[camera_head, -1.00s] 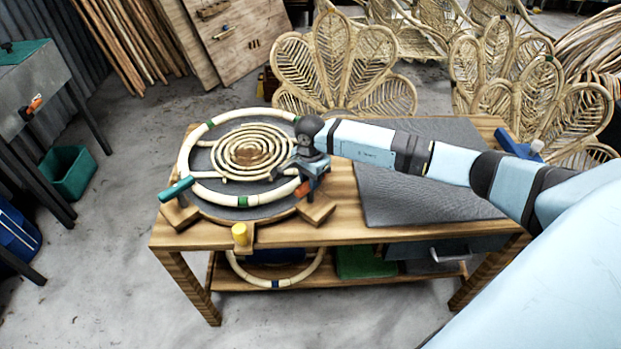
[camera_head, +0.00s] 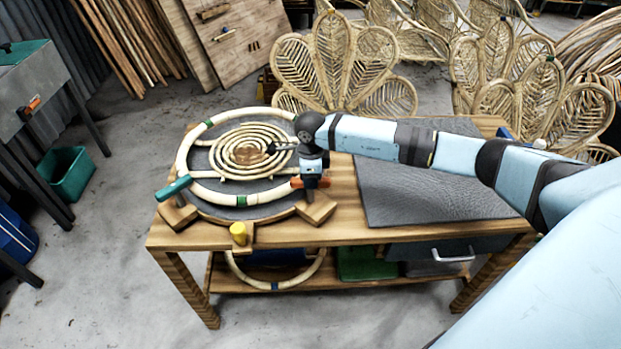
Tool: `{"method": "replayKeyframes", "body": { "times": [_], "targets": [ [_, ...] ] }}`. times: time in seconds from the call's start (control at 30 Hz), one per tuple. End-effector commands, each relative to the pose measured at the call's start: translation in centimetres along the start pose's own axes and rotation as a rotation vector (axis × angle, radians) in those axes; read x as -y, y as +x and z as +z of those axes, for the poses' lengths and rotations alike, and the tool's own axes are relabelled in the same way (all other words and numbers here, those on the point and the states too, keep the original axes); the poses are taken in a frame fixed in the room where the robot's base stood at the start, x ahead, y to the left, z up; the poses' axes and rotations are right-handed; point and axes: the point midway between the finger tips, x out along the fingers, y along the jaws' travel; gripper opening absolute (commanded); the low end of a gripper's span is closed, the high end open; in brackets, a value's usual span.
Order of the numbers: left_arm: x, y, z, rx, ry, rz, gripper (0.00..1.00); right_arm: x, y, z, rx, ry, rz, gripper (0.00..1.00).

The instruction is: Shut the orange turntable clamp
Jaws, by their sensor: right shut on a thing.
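The orange turntable clamp (camera_head: 297,183) sits at the right front edge of the round turntable (camera_head: 187,158) on the wooden bench. My right gripper (camera_head: 311,173) is at this clamp, below my wrist, and is shut on its orange part. The gripper and wrist hide much of the clamp, so I cannot tell whether the clamp is fully shut. A teal-handled clamp (camera_head: 174,188) is at the turntable's left front and a yellow clamp (camera_head: 239,233) at its front. My left gripper is not in view.
A pale rattan ring (camera_head: 197,194) and a rattan spiral (camera_head: 238,138) lie on the turntable. A grey mat (camera_head: 420,190) covers the bench's right part, under my arm. Fan-shaped rattan chair backs (camera_head: 340,60) stand behind the bench.

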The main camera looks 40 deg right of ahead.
Motion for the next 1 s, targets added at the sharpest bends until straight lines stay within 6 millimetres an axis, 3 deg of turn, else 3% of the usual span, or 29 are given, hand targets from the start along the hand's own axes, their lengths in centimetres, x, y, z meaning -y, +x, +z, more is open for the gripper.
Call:
{"method": "replayKeyframes", "body": {
  "times": [0.6,1.0],
  "targets": [
    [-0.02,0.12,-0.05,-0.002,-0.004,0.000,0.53,-0.01,-0.06,0.00,0.000,0.546,0.000,0.04],
    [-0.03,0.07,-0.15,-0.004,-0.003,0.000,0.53,-0.01,-0.04,0.00,-0.001,0.731,0.000,0.04]
  ]
}}
